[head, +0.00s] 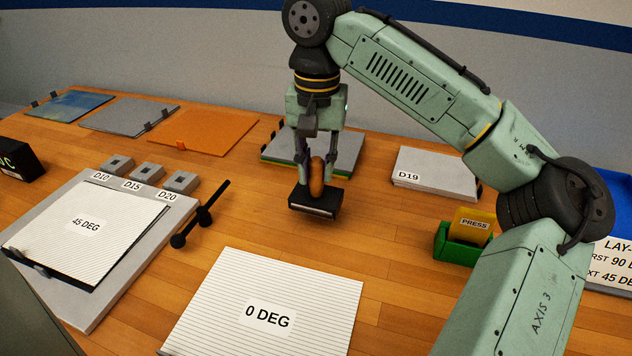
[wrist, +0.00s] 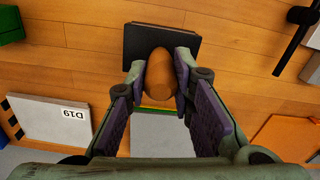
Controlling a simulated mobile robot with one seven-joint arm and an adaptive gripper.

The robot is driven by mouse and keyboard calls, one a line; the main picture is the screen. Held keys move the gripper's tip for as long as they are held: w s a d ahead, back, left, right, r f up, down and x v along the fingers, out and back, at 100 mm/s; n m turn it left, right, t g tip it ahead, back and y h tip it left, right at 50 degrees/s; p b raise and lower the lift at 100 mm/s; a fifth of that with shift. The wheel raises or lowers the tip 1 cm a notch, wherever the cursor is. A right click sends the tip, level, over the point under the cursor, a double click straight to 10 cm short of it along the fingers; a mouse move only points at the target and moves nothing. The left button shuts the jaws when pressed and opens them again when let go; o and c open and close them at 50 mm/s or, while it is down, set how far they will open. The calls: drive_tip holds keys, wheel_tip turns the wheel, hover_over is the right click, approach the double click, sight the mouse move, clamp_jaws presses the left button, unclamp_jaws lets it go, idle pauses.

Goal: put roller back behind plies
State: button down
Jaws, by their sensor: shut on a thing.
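My gripper (head: 317,180) is shut on the brown rounded handle (head: 317,176) of a black block (head: 316,201). The handle shows between the fingers in the wrist view (wrist: 160,74), with the block (wrist: 150,42) beyond it. I cannot tell whether the block touches the table. The white 0 DEG ply (head: 310,288) lies in front. The 45 DEG ply (head: 112,246) lies on a grey plate at the left.
A grey plate with green edge (head: 273,152) lies behind my gripper. A D19 plate (head: 437,170) and a green holder (head: 455,246) with a yellow PRESS card stand right. Orange (head: 205,139), grey and blue sheets lie back left. Bare table (head: 375,240) shows right of the block.

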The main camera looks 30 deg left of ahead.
sight(316, 194)
wheel_tip(316, 194, down, 3)
drive_tip(key=shift+f+b, duration=0.15)
drive_tip(key=shift+b, duration=1)
drive_tip(key=c, duration=1.4)
unclamp_jaws()
wheel_tip(316, 194, up, 12)
drive_tip(key=shift+r+p, duration=0.15)
drive_tip(key=shift+p, duration=0.3)
